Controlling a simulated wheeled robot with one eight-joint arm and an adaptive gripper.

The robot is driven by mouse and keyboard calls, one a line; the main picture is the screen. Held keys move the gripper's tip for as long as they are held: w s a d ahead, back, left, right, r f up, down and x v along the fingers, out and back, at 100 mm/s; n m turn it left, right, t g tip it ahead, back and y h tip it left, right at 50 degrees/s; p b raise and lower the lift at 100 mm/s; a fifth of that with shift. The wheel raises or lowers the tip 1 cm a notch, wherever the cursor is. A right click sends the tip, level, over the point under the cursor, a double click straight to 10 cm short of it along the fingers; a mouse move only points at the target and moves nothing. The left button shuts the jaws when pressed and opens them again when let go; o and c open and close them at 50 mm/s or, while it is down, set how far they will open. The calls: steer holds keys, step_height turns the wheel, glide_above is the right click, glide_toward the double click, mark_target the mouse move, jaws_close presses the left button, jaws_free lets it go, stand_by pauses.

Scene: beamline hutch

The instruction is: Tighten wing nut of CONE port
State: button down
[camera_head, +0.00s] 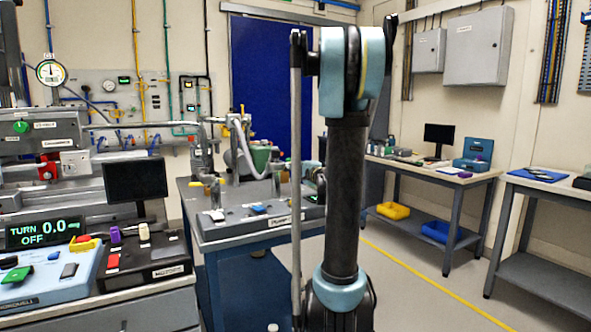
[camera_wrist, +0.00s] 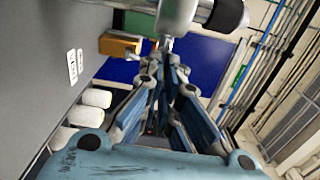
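In the wrist view my gripper (camera_wrist: 167,76) points away from the camera, its blue fingers narrowing toward a silver cylinder with a black end (camera_wrist: 229,14). A narrow gap shows between the fingers, and I see nothing held in it. A small metal piece (camera_wrist: 166,44) shows just past the fingertips; I cannot tell whether it is a wing nut or whether the fingers touch it. No CONE label is readable. A display (camera_head: 45,227) reads "TURN 0.0" and "OFF".
A blue-grey bench (camera_head: 240,232) with pipework and a flask stands left of my arm. A control desk with a dark monitor (camera_head: 135,179) is at the left. Side tables (camera_head: 465,181) stand at the right. Open floor with a yellow line (camera_head: 430,282) lies between.

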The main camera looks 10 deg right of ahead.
steer(key=shift+s+a+f+m, duration=0.1)
steer(key=shift+f+m, duration=0.1)
steer(key=shift+m, duration=0.85)
steer(key=shift+w+f+m, duration=0.1)
steer(key=shift+f+m, duration=0.05)
steer(key=shift+m, duration=0.95)
steer(key=shift+s+a+f+m, duration=0.1)
steer(key=shift+f+m, duration=0.1)
steer(key=shift+m, duration=0.85)
steer(key=c, duration=2.1)
jaws_free()
steer(key=v, duration=1.1)
steer(key=shift+s+d, duration=0.15)
steer(key=shift+s, duration=0.2)
